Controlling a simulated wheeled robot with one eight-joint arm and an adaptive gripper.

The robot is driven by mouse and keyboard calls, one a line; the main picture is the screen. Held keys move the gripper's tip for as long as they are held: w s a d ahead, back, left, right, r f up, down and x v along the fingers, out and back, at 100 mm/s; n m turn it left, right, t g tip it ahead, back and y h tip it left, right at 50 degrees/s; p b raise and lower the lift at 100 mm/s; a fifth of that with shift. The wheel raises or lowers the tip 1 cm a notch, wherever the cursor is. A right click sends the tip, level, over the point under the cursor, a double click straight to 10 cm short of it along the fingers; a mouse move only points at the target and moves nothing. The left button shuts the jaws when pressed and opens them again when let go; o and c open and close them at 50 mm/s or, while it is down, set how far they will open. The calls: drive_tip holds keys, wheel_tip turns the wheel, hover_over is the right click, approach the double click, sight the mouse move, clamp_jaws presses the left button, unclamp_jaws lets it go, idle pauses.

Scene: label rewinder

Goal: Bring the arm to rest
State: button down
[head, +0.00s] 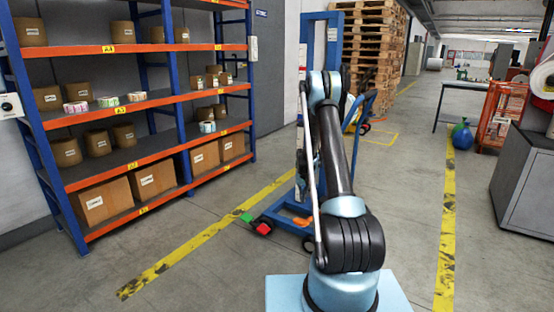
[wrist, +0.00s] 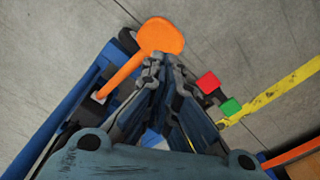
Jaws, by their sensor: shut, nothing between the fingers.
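My arm (head: 335,150) stands in front of me, raised and bent, its upper link reaching up and away. My gripper (wrist: 166,66) shows in the wrist view, pointing down with its dark fingers together and nothing seen between them. In the head view the gripper is hidden behind the arm. Below the fingers, in the wrist view, are an orange paddle-shaped part (wrist: 160,36) and the blue frame (wrist: 66,108) of a wheeled stand. I cannot tell how far the fingertips are from the orange part.
The blue wheeled stand (head: 333,28) is just beyond my arm, with red and green blocks (head: 263,228) at its foot. Shelves with boxes (head: 101,202) stand left. Wooden pallets (head: 372,45) are behind. A grey cabinet (head: 525,185) is right. Floor is clear before the cabinet.

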drive_tip(key=s+r, duration=0.5)
drive_tip(key=r, duration=0.4)
drive_tip(key=s+r, duration=0.4)
drive_tip(key=r, duration=0.6)
drive_tip(key=s+r+t, duration=0.1)
drive_tip(key=s+r, duration=1)
drive_tip(key=s, duration=0.3)
drive_tip(key=s+r+n, duration=0.1)
drive_tip(key=s+r, duration=0.2)
drive_tip(key=s, duration=0.6)
drive_tip(key=s+f, duration=0.3)
drive_tip(key=s, duration=0.8)
drive_tip(key=s+f+t, duration=0.1)
drive_tip(key=s+f, duration=0.2)
drive_tip(key=s, duration=0.9)
drive_tip(key=shift+s+a, duration=0.15)
drive_tip(key=shift+s, duration=0.1)
drive_tip(key=shift+w+f, duration=0.25)
drive_tip(key=shift+w, duration=0.2)
